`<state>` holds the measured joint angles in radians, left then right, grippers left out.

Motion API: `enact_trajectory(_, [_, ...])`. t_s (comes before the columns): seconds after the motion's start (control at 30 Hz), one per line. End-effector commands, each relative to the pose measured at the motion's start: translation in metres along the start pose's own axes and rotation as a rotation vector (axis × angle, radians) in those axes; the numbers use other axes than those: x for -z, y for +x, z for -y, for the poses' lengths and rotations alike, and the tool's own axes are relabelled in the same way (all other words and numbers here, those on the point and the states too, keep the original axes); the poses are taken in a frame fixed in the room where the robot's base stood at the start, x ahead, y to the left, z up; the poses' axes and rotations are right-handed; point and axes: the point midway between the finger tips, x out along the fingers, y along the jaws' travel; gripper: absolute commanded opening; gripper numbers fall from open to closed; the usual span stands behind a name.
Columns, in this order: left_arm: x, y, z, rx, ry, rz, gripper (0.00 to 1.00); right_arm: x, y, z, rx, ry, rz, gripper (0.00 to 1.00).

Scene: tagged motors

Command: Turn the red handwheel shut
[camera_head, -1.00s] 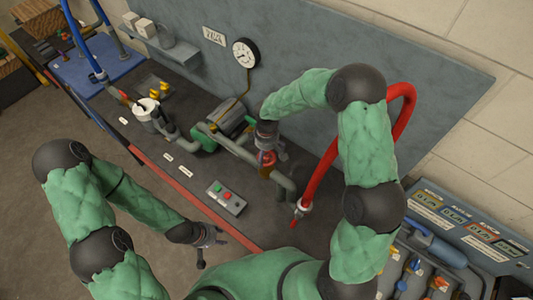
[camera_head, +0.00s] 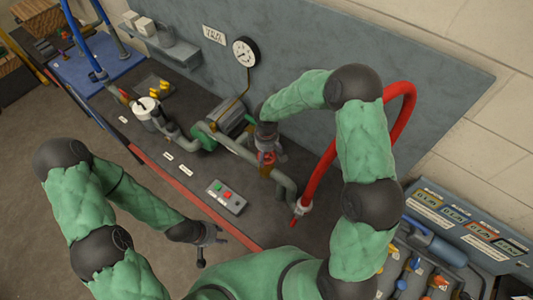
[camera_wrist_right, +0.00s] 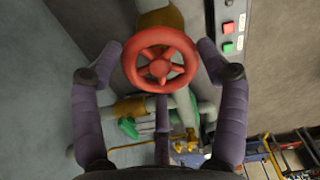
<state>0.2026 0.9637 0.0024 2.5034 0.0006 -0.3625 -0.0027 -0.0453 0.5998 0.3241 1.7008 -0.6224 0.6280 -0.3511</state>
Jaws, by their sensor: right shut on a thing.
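The red handwheel (camera_wrist_right: 160,68) has a round rim with spokes and sits on a valve in the pipework. In the head view my right gripper (camera_head: 268,158) comes down over the valve from above and mostly hides the wheel. My left gripper (camera_head: 212,237) hangs low in front of the bench, away from the valve; it is too small to tell whether it is open.
A grey button box (camera_head: 226,196) with green and red buttons lies on the dark bench in front of the valve. A red hose (camera_head: 402,115) arches at the right. A round gauge (camera_head: 246,52) is on the back panel. Grey-green pipes (camera_head: 228,145) run to the left.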

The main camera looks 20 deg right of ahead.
Motion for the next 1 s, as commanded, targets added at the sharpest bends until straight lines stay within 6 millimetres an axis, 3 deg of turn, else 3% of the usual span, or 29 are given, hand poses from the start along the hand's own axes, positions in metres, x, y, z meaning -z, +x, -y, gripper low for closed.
enact_trajectory(0.27, [0.001, 0.021, 0.008, 0.000, 0.000, 0.000, 0.40, 0.000, 0.004, 0.000, 0.000, 0.124, -0.001, 0.42])
enact_trajectory(1.0, [0.004, 0.093, 0.033, 0.000, 0.000, 0.000, 0.40, 0.000, 0.005, 0.001, 0.001, 0.788, 0.001, 0.42])
